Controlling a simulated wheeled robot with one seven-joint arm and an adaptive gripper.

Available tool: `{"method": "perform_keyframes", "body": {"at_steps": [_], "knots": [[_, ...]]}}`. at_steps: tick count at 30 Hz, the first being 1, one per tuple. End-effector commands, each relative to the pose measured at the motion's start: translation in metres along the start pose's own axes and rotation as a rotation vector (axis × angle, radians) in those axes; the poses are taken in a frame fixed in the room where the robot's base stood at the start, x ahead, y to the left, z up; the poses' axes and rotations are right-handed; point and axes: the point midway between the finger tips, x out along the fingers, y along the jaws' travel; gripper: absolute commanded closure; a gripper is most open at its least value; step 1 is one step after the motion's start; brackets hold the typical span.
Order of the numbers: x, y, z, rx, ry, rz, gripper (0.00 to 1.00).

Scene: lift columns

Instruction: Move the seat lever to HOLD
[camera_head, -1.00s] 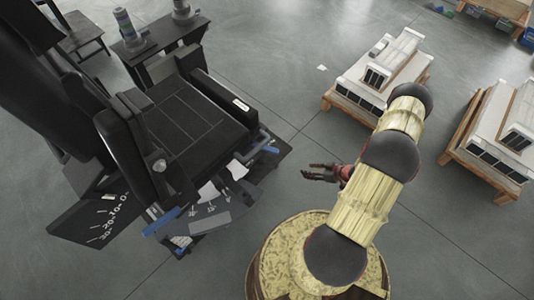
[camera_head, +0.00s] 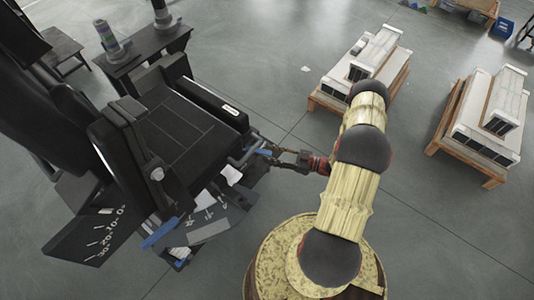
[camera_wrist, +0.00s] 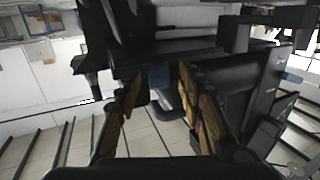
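The black seat (camera_head: 180,130) stands at the left in the head view, seen from above. A grey bar-like lever (camera_head: 244,156) with a blue part at its end sticks out at the seat's near right corner. My gripper (camera_head: 272,155) is right at that blue end; touching cannot be told. In the wrist view my gripper (camera_wrist: 160,98) has its two fingers spread, with a blue piece (camera_wrist: 159,76) and a curved grey bar (camera_wrist: 166,104) showing between or beyond them. A second blue handle (camera_head: 160,232) is at the seat's near left. No HOLD label is readable.
A dark plate with white marks (camera_head: 208,218) lies below the seat's near edge, and a numbered dark panel (camera_head: 85,235) at the lower left. Two pallets with pale units (camera_head: 360,70) (camera_head: 485,120) stand at the right.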

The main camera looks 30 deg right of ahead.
Motion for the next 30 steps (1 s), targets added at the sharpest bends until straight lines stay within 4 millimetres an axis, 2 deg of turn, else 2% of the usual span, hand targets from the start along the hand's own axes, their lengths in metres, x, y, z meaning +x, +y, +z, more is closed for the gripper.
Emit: {"method": "perform_keyframes", "body": {"at_steps": [6,15,30], "knots": [[0.018,0.001,0.000,-0.001,0.000,0.000,0.62],[0.020,0.001,0.000,-0.001,-0.001,0.002,0.62],[0.019,0.001,0.000,0.000,-0.001,0.002,0.90]]}}
